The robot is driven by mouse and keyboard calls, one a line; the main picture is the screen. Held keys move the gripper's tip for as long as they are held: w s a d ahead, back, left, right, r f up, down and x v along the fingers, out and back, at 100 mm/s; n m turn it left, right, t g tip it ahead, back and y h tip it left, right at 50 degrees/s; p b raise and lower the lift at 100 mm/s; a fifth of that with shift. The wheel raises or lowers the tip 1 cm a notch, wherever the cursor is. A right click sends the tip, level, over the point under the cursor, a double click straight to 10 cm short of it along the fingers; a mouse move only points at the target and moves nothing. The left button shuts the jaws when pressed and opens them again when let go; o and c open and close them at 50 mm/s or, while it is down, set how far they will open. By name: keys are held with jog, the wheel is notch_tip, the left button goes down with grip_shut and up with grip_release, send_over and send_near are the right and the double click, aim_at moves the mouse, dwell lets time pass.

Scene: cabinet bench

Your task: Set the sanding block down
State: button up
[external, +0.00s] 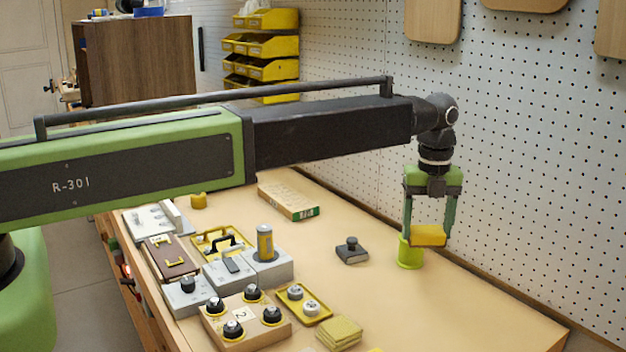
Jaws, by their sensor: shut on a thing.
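My gripper (430,232) hangs straight down at the right end of my arm. It is shut on a yellow block (428,236), which I take to be the sanding block, with one finger at each end. The block appears level and raised above the bench (470,310). I cannot tell whether the block touches the cup.
A dark knobbed block (351,250) sits to the left of the cup, and a flat box (289,202) lies farther back. Several fixtures with black knobs (243,318) and yellow pads (339,333) crowd the left front. The right front is clear. A pegboard wall (530,150) stands behind.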

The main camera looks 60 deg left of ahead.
jog(key=s+d+m, duration=0.2)
jog(key=d, duration=1.2)
jog(key=b, duration=0.7)
send_over(450, 288)
notch_tip(450, 288, down, 7)
jog(key=shift+d+f, duration=0.1)
jog(key=shift+a, duration=0.2)
notch_tip(450, 288, down, 4)
jog(key=b, duration=0.4)
jog(key=shift+f, duration=0.1)
jog(key=shift+r, duration=0.25)
jog(key=shift+f, duration=0.2)
jog(key=o, duration=1.4)
jog(key=shift+c, duration=0.2)
